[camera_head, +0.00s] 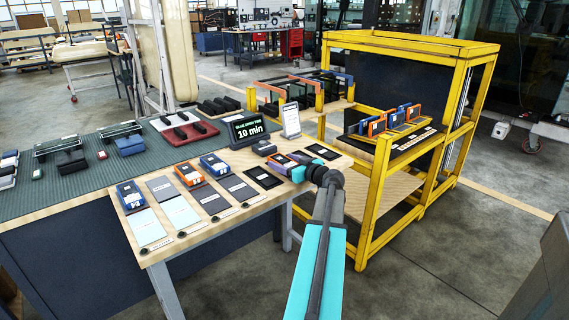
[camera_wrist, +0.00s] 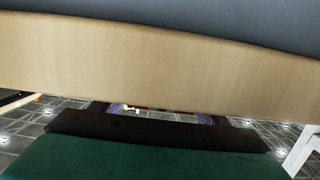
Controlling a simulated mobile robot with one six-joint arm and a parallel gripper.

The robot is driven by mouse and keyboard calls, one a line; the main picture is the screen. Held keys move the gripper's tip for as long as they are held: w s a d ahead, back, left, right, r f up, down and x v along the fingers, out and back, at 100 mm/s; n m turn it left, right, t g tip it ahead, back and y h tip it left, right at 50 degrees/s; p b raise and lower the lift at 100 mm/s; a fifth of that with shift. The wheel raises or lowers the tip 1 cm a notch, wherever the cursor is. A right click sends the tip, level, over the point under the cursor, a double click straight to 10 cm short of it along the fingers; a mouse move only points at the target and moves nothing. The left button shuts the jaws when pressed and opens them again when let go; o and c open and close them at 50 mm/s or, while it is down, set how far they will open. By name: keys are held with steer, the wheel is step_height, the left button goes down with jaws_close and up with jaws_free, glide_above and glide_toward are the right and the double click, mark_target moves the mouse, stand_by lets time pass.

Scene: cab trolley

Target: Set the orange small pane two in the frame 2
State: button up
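Small orange-ended blocks lie on the wooden table top, one in the middle (camera_head: 190,174) and one near its right end (camera_head: 279,160). I cannot tell which is pane two. On the yellow trolley (camera_head: 377,190), several orange and blue upright pieces (camera_head: 376,128) stand in a row on a labelled board. I cannot read which place is frame 2. My arm reaches to the table's right end, where my gripper (camera_head: 325,176) is dark and small beside the trolley. Its fingers cannot be made out. The wrist view shows a pale wooden band (camera_wrist: 150,60), a dark bar and a green surface, close up.
Blue-ended blocks (camera_head: 130,196) and flat dark and pale plates (camera_head: 146,226) share the table. A timer display reading 10 min (camera_head: 249,131) and a white upright card (camera_head: 291,120) stand behind. A green-matted bench (camera_head: 60,201) adjoins at left.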

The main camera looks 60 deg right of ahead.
steer(key=shift+r+p, duration=0.2)
steer(key=shift+p, duration=0.1)
steer(key=shift+s+a, duration=0.15)
steer(key=shift+s, duration=0.25)
steer(key=v, duration=1.1)
steer(key=shift+s+b, duration=0.1)
steer(key=shift+b, duration=0.3)
steer(key=shift+s, duration=0.15)
